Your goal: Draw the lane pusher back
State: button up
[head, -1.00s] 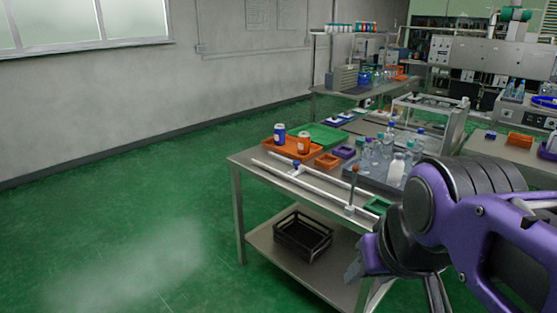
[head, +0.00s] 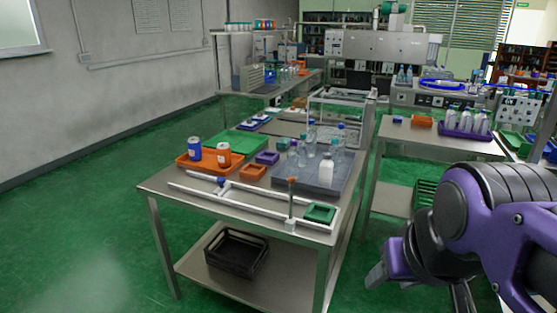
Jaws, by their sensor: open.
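A lane of two white rails (head: 245,205) lies along the front of the near steel table (head: 160,190). An upright rod with an orange-brown knob (head: 291,205) stands on a white block near its right end; it looks like the lane pusher. A small blue fitting (head: 221,181) sits at the rails toward the left. A green square tray (head: 320,213) is at the lane's right end. My gripper (head: 376,276) is low at the right, open, beyond the table's right end and apart from the pusher. Its fingers are partly hidden by my purple arm.
An orange tray (head: 185,166) holds a blue can and an orange can. A grey tray (head: 330,187) with several bottles stands behind the lane. A black crate (head: 236,253) is on the lower shelf. Another bench (head: 450,142) stands at the right. Green floor is open at left.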

aim_at(225, 186)
jog(key=i+j+z, duration=0.2)
jog(key=j, duration=0.15)
jog(key=i+j+z, duration=0.2)
jog(key=j, duration=0.2)
jog(key=i+j, duration=0.15)
jog(key=j, duration=0.25)
jog(key=i+j+z, duration=0.15)
jog(key=j, duration=0.6)
jog(key=i+j+z, duration=0.15)
jog(key=j, duration=0.25)
